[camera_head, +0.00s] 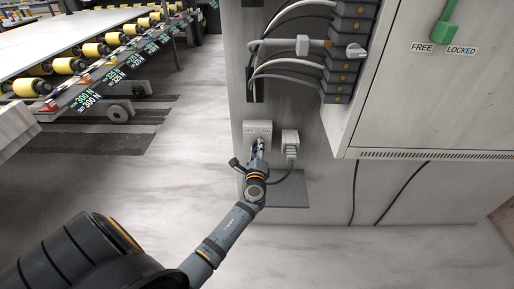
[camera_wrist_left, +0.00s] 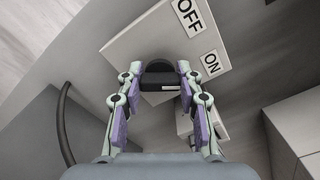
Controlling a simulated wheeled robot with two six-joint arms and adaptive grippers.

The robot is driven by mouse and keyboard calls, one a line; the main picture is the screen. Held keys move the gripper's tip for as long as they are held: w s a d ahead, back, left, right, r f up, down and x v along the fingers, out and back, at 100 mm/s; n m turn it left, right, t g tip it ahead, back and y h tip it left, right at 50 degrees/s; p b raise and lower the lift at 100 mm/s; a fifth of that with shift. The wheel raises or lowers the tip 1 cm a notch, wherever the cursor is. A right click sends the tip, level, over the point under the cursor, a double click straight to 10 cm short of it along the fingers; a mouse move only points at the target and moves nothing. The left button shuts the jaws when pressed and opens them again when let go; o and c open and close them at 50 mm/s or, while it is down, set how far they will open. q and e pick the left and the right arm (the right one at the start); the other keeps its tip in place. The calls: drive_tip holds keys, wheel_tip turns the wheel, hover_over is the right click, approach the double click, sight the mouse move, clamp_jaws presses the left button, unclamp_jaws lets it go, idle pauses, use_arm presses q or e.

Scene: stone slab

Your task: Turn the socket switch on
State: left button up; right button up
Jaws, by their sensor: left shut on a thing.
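The socket switch is a pale square plate (camera_head: 257,127) low on the grey cabinet wall. In the left wrist view the plate (camera_wrist_left: 140,42) carries an OFF label (camera_wrist_left: 188,15) and an ON label (camera_wrist_left: 210,62). A black knob (camera_wrist_left: 158,82) stands out from the plate between my fingertips. My left gripper (camera_head: 258,149) reaches the plate from below, and in the wrist view its two fingers (camera_wrist_left: 160,88) are shut on the knob, one on each side. Which label the knob points to, I cannot tell for sure. My right gripper is not in view.
A grey plug box (camera_head: 290,139) with a cable sits close to the right of the plate. A small ledge (camera_head: 285,190) lies below. Bundled cables (camera_head: 290,50) hang above. A green lever (camera_head: 446,32) is on the white cabinet.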

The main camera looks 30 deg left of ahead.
use_arm(q)
drive_tip(key=shift+m, duration=0.5)
drive_tip(key=shift+f, duration=0.1)
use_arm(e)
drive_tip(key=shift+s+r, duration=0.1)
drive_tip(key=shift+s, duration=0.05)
use_arm(q)
drive_tip(key=shift+m, duration=0.3)
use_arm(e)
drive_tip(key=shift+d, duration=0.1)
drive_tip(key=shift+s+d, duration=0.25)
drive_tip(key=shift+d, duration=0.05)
use_arm(q)
drive_tip(key=o, duration=1.2)
drive_tip(key=shift+s+d, duration=0.1)
drive_tip(key=shift+s, duration=0.1)
drive_tip(key=v, duration=1.1)
drive_tip(key=shift+s, duration=0.3)
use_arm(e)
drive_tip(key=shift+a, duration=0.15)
